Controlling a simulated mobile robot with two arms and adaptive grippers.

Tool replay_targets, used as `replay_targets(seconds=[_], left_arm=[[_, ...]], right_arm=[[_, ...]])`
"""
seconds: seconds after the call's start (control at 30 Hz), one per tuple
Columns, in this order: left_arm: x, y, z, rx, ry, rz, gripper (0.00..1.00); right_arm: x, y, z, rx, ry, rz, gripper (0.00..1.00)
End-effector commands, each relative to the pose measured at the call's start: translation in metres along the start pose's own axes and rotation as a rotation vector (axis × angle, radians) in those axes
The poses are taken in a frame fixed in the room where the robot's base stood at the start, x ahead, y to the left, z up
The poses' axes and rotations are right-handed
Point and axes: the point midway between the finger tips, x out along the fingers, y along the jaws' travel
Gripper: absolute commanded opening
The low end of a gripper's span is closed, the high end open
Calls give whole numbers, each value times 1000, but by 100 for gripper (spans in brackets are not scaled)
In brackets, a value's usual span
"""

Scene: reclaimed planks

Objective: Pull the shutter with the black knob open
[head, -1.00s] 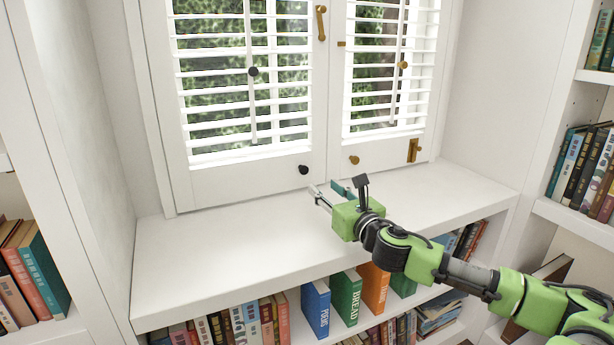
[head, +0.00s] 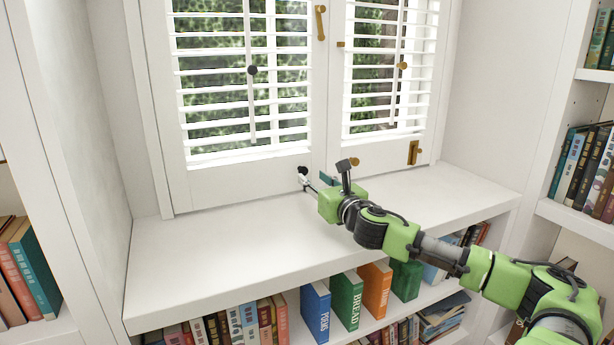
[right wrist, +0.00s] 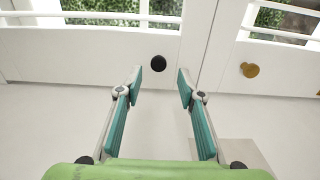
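The left shutter (head: 230,183) is white with slats and appears closed against the frame. Its round black knob (head: 303,170) sits low near its right edge. In the right wrist view the black knob (right wrist: 158,63) shows just beyond and between the fingertips. My right gripper (head: 314,180) is at the knob, its fingers pointing at the shutter. In the right wrist view the right gripper (right wrist: 160,87) is open and empty, one teal-padded finger on each side. Contact with the knob cannot be seen. My left gripper is not in view.
The right shutter (head: 380,150) has a brass knob (head: 354,162) and a brass latch (head: 413,152). A white ledge (head: 220,260) in front of the shutters is clear. Books, such as a green one (head: 346,299), stand on shelves below and at both sides.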

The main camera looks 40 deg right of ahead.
Motion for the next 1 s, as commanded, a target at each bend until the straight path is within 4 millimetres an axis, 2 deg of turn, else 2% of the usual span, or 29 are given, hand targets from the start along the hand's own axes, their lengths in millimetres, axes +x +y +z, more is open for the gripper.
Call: replay_targets(seconds=[0.53,1.0], left_arm=[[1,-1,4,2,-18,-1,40],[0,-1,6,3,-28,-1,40]], right_arm=[[41,1,2,1,-2,1,35],[47,2,1,-1,-1,4,35]])
